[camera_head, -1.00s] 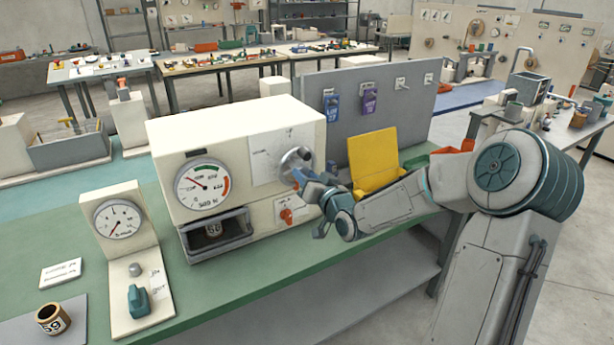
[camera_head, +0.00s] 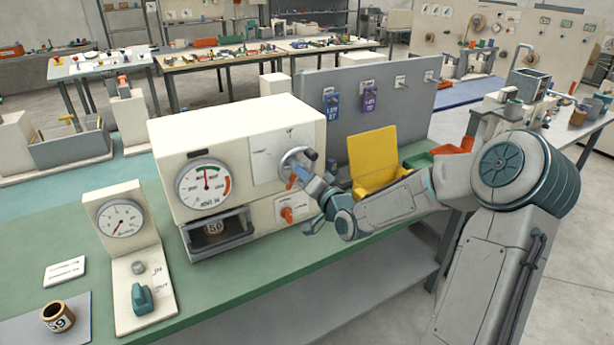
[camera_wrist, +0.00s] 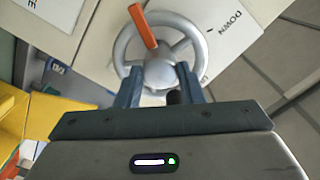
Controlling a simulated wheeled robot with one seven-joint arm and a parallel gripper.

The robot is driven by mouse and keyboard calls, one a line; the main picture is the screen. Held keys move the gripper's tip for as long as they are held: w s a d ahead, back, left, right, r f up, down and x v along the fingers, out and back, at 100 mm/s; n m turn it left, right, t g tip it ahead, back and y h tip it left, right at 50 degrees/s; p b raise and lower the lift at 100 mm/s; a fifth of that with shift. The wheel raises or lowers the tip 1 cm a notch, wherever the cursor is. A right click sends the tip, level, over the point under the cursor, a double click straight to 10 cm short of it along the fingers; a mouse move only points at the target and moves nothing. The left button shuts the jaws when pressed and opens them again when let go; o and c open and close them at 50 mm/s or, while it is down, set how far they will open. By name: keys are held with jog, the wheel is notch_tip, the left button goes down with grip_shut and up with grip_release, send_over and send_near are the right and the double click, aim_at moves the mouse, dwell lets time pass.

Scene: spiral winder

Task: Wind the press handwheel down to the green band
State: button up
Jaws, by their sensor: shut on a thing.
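The press is a cream box (camera_head: 235,125) on the green bench. The exact contact is partly hidden. The press dial (camera_head: 203,188) has a green band at the top, and its needle points nearly straight up at that band.
A small gauge stand (camera_head: 125,255) with a teal knob stands left of the press. A yellow bin (camera_head: 375,160) and a grey panel are behind my arm. An orange knob (camera_head: 288,214) sits below the wheel.

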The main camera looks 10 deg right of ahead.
jog(key=o, duration=1)
jog(key=v, duration=1.4)
jog(key=shift+b, duration=0.3)
